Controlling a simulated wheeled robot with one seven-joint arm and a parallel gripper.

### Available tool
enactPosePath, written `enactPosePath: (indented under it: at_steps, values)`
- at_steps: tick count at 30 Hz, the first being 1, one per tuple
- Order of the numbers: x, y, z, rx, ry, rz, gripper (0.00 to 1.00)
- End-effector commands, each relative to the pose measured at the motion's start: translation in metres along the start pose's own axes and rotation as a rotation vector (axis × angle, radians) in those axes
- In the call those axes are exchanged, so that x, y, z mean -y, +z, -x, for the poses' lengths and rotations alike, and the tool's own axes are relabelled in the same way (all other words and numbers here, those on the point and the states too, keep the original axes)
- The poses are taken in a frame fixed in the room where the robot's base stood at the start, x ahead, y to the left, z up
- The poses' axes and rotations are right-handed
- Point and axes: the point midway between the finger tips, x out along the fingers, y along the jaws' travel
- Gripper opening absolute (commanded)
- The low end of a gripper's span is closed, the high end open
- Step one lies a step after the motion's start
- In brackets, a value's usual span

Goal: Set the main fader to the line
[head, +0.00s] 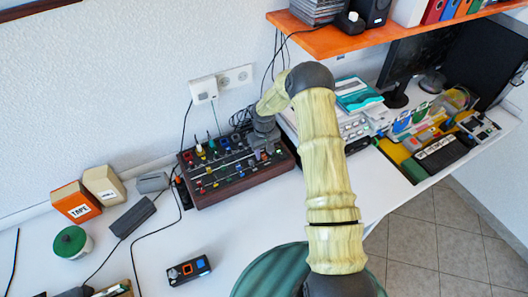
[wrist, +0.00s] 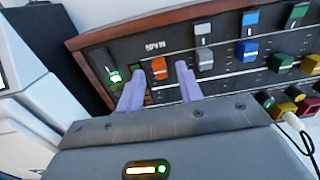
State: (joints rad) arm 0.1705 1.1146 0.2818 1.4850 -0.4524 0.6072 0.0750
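The mixer (head: 240,181) is a dark panel with wooden sides on the white desk, with many coloured knobs and faders. In the wrist view the panel (wrist: 222,66) appears upside down. The main fader's orange cap (wrist: 158,66) sits beside the inverted MAIN label (wrist: 155,45). My gripper (wrist: 160,74) is open, with a pale purple finger on each side of the orange cap and visible gaps to it. I cannot make out the target line clearly.
A grey fader cap (wrist: 204,58) and a blue one (wrist: 247,50) stand to the right of the orange cap. A white plug and cable (wrist: 294,122) rise from the panel. Boxes (head: 77,202) stand left of the mixer; a shelf (head: 330,40) hangs above right.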

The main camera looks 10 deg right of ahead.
Motion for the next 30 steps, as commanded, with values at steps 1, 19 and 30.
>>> enactPosePath:
  at_steps: [1, 19, 30]
  values:
    - [0.0, 0.0, -0.005, 0.001, 0.0, 0.0, 0.36]
    - [0.0, 0.0, -0.012, -0.001, 0.001, 0.0, 0.0]
    - [0.002, -0.013, -0.015, -0.003, 0.002, -0.002, 0.0]
